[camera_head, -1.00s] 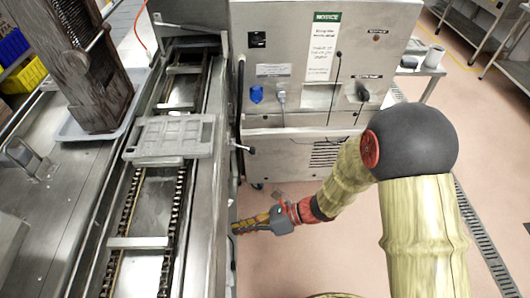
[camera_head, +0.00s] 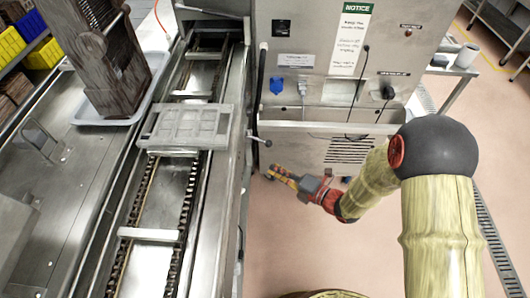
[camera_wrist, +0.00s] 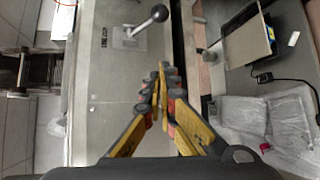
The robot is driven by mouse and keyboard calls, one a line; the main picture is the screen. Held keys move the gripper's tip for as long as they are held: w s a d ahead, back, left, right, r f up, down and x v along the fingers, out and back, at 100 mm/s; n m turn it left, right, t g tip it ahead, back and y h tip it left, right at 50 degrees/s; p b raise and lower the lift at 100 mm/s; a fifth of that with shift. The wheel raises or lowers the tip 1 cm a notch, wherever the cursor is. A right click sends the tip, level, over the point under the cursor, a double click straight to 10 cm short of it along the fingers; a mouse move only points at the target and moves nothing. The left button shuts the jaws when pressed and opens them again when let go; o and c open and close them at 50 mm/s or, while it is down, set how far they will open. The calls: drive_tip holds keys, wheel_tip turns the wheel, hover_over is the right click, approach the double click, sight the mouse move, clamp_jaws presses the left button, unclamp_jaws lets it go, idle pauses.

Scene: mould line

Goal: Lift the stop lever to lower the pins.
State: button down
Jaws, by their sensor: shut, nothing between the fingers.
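The stop lever (camera_head: 259,139) is a short metal rod with a black ball knob on the right side of the conveyor. It also shows in the wrist view (camera_wrist: 147,22), on a plate above and slightly left of my fingertips. My gripper (camera_head: 270,170) is shut and empty, just below the knob in the head view. In the wrist view its yellow and grey fingers (camera_wrist: 164,80) meet near the middle, apart from the lever. I cannot make out the pins.
A grey mould tray (camera_head: 185,128) lies across the conveyor chains (camera_head: 188,205). A steel cabinet (camera_head: 345,110) with a notice stands behind the lever. The floor right of the conveyor is clear around my arm.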

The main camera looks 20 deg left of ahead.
sight(260, 140)
drive_tip(key=b+x, duration=0.3)
drive_tip(key=x, duration=0.7)
drive_tip(key=w+d, duration=0.1)
drive_tip(key=w+d+r+b, duration=0.1)
drive_tip(key=shift+w+d, duration=0.35)
drive_tip(key=shift+w, duration=0.05)
